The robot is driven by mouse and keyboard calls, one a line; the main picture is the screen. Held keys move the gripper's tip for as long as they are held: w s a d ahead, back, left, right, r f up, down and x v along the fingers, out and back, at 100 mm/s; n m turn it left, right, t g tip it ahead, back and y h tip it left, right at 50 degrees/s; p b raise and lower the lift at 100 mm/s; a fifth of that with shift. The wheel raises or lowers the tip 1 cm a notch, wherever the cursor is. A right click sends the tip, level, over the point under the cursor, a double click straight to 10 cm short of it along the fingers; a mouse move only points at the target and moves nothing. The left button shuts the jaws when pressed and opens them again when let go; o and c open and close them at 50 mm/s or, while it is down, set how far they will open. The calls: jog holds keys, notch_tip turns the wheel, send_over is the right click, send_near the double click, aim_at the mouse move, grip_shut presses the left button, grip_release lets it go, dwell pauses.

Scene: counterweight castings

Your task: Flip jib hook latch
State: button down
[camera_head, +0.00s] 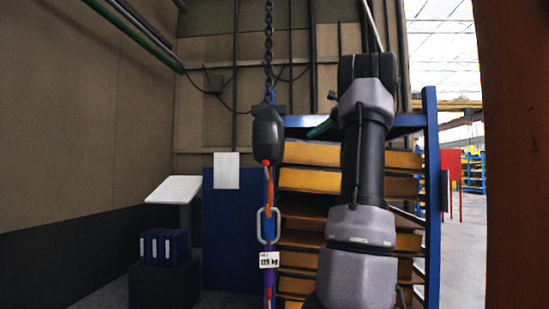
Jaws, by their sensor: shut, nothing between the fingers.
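A chain (268,40) hangs down to a dark, rounded hook block (268,135). A small red-orange part (266,163) shows right under the block; I cannot tell whether it is the latch or which way it sits. An orange and purple strap-like length (269,190) hangs below, with a pale metal link (268,226) around it. A white tag (269,260) on it reads 125 kg. My arm rises on the right, apart from the chain in the picture. I cannot make out my gripper's fingers; the arm may hide them.
A blue-framed rack (431,190) with several yellow-orange shelves (310,180) stands behind the chain and arm. A blue panel (230,240), a slanted white board (174,190) and blue binders (165,247) stand left. A rust-brown post (515,150) blocks the right edge.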

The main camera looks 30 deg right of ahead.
aim_at(277, 156)
jog(key=x, duration=1.4)
jog(key=shift+s+f, duration=0.1)
